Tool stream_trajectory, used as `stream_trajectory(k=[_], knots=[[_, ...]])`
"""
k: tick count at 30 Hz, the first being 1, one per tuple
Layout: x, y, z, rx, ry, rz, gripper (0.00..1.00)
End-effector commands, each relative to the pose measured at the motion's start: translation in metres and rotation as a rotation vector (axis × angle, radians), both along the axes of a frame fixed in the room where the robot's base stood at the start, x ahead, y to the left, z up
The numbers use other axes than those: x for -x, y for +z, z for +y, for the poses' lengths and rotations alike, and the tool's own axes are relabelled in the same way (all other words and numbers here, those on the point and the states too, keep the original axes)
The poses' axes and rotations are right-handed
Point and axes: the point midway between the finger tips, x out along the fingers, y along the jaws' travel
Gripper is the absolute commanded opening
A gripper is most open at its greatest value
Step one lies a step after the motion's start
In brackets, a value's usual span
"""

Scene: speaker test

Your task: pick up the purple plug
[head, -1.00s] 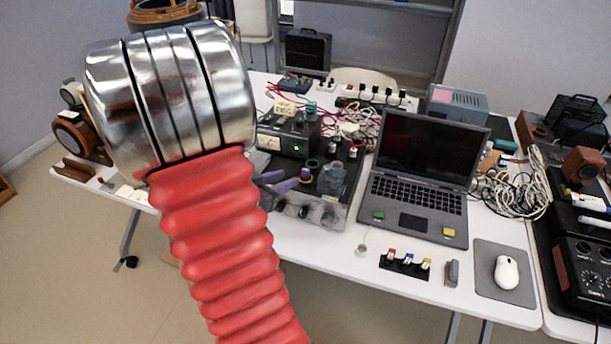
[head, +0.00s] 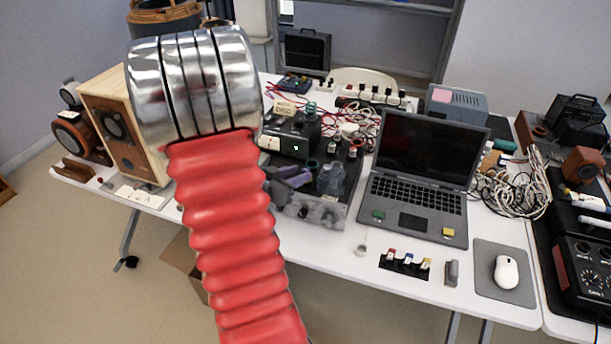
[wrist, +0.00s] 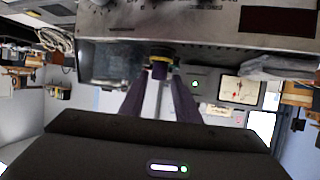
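The purple plug (wrist: 160,70) shows in the wrist view, ahead of my fingertips and standing at a dark socket with a yellow ring by the metal device. My gripper (wrist: 159,79) has its two dark purple fingers apart, with a light gap between them, one on each side of the plug. I cannot tell if they touch it. In the head view, my gripper (head: 302,174) is over the amplifier-like device (head: 315,205) on the table, and its fingers hide the plug there.
My red-sleeved arm covers the left middle of the head view. A laptop (head: 420,180) stands right of the device. A wooden speaker (head: 112,120) is at left. Tangled cables (head: 350,128) lie behind. A clear glass-like object (head: 331,178) stands close right of my gripper.

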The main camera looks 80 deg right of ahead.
Motion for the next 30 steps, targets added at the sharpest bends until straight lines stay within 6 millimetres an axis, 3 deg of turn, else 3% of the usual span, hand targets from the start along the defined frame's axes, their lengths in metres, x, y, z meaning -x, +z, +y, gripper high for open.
stream_trajectory(k=[10, 27, 30], knots=[[0.017, -0.016, -0.033, -0.001, -0.003, 0.001, 0.29], [0.017, -0.016, -0.035, 0.000, -0.001, 0.000, 0.29], [0.017, -0.016, -0.035, 0.000, -0.001, 0.000, 0.24]])
